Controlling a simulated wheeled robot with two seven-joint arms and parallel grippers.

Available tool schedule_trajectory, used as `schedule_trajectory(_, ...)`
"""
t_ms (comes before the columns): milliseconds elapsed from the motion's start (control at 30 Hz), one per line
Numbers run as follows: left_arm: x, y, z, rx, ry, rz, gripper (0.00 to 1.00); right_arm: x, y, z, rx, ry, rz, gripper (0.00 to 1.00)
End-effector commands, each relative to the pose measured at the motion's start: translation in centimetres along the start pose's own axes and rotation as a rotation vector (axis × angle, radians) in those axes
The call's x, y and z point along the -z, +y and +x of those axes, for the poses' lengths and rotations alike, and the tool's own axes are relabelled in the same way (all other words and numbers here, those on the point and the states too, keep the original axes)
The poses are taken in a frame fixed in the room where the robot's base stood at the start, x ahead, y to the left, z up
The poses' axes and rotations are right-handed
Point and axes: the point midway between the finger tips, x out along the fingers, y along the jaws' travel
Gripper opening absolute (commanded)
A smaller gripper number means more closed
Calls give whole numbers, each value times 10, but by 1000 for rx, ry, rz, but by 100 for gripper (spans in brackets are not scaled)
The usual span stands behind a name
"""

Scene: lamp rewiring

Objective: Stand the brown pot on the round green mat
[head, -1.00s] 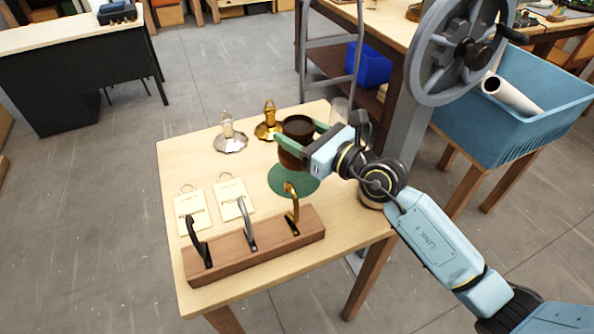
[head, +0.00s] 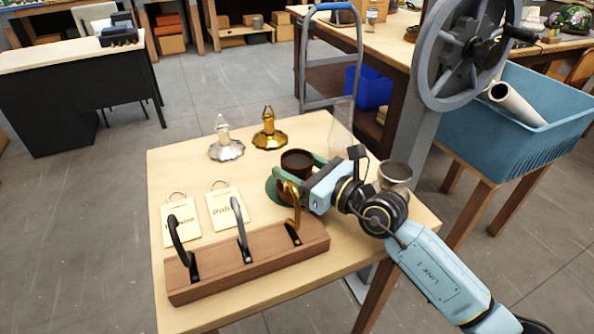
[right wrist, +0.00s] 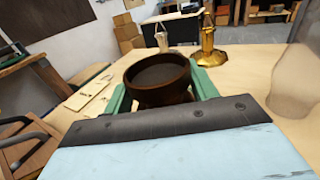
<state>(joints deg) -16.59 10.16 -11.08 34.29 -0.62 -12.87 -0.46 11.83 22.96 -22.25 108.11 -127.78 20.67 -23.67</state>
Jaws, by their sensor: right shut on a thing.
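The brown pot (head: 297,161) is upright between the green fingers of my right gripper (head: 294,176), which is shut on it. In the right wrist view the pot (right wrist: 158,94) sits between both fingers, its dark open top facing up. The round green mat (head: 271,188) shows only as a strip left of the pot; the gripper, pot and brass hook hide the rest. The pot is at or just above the mat; I cannot tell whether it touches. My left gripper is not in view.
A wooden block with several hooks (head: 250,262) stands close in front of the mat. Two labelled cards (head: 230,208) lie to the left. Silver (head: 226,148) and brass (head: 269,137) lamp parts stand behind.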

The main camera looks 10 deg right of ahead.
Motion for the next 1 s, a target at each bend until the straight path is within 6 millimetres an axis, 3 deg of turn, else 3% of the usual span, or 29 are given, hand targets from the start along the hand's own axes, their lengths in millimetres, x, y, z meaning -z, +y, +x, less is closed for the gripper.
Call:
schedule_trajectory(133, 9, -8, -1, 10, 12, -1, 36, -3, -1, 0, 2, -4, -2, 26)
schedule_trajectory(333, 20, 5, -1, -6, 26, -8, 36, 1, -1, 0, 2, -3, -1, 26)
schedule_trajectory(367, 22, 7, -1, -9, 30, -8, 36, 2, -1, 0, 1, 0, 0, 60)
schedule_trajectory(500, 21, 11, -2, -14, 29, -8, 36, 1, -1, 0, 1, -1, 0, 78)
schedule_trajectory(900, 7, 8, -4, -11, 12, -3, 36, -3, -1, 0, 1, -1, -1, 80)
schedule_trajectory(1000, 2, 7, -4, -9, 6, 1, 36, -2, -1, -16, 2, 3, 0, 80)
